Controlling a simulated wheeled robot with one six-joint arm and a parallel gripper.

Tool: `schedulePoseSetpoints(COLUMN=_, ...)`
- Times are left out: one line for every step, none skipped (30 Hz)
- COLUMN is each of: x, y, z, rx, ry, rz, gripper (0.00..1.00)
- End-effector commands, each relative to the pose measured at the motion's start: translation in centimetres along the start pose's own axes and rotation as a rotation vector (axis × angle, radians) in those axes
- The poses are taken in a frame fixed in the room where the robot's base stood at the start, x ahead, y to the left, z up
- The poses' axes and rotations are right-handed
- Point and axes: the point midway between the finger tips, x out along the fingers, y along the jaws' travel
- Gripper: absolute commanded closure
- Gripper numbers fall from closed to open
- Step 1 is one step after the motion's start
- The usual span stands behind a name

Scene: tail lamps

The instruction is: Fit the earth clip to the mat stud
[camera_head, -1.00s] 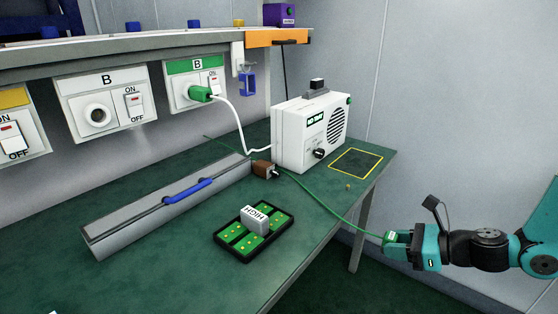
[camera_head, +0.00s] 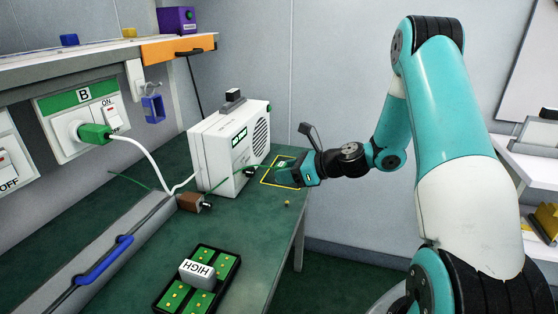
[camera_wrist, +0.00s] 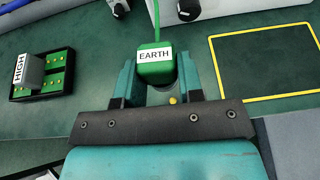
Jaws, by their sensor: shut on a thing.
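My gripper (camera_head: 287,165) is shut on the green earth clip (camera_head: 283,163), above the right part of the green bench mat. In the wrist view the clip (camera_wrist: 156,66), labelled EARTH, sits between the jaws (camera_wrist: 157,78), and its green lead runs away from me. The mat stud (camera_head: 287,203) is a small brass dot on the mat near the bench's right edge. In the wrist view the stud (camera_wrist: 173,100) shows between the jaws, just nearer than the clip and slightly right. The clip looks apart from the stud; its height is hard to tell.
A yellow outlined square (camera_head: 268,181) lies beside the gripper. A white speaker box (camera_head: 228,150) stands left of it. A brown block (camera_head: 193,202) is by the lead. A black tray (camera_head: 180,309) with green pads holds a HIGH block (camera_head: 197,273). Mat around the stud is clear.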

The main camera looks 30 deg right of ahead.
Motion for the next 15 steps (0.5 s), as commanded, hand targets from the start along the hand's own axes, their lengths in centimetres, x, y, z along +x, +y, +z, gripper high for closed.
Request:
schedulePoseSetpoints(x=-0.2, y=-0.2, z=0.1, rx=0.002, ry=0.000, rz=-0.005, gripper=1.00)
schedulePoseSetpoints(x=-0.2, y=-0.3, z=0.1, rx=0.004, ry=-0.001, rz=-0.007, gripper=1.00)
schedulePoseSetpoints(x=-0.3, y=-0.4, z=0.0, rx=0.005, ry=-0.001, rz=-0.009, gripper=1.00)
schedulePoseSetpoints(x=-0.4, y=-0.4, z=-0.1, rx=0.005, ry=-0.001, rz=-0.011, gripper=1.00)
schedulePoseSetpoints(x=-0.5, y=-0.5, z=-0.1, rx=0.006, ry=-0.001, rz=-0.012, gripper=1.00)
schedulePoseSetpoints(x=-0.6, y=-0.6, z=-0.2, rx=0.007, ry=-0.001, rz=-0.014, gripper=1.00)
schedulePoseSetpoints(x=-0.7, y=-0.6, z=-0.2, rx=0.007, ry=-0.001, rz=-0.015, gripper=1.00)
schedulePoseSetpoints(x=-0.7, y=-0.7, z=-0.2, rx=0.007, ry=-0.001, rz=-0.016, gripper=1.00)
schedulePoseSetpoints(x=-0.8, y=-0.7, z=-0.2, rx=0.007, ry=-0.001, rz=-0.016, gripper=1.00)
schedulePoseSetpoints(x=-0.8, y=-0.7, z=-0.3, rx=0.007, ry=-0.001, rz=-0.016, gripper=1.00)
schedulePoseSetpoints(x=-0.9, y=-0.7, z=-0.3, rx=0.007, ry=-0.002, rz=-0.014, gripper=1.00)
schedulePoseSetpoints(x=-1.0, y=-0.7, z=-0.4, rx=0.006, ry=-0.003, rz=-0.011, gripper=1.00)
schedulePoseSetpoints(x=-1.2, y=-0.7, z=-0.4, rx=0.006, ry=-0.004, rz=-0.007, gripper=1.00)
schedulePoseSetpoints(x=-1.4, y=-0.8, z=-0.5, rx=0.005, ry=-0.006, rz=-0.002, gripper=1.00)
schedulePoseSetpoints(x=-1.7, y=-0.8, z=-0.6, rx=0.002, ry=-0.011, rz=0.004, gripper=1.00)
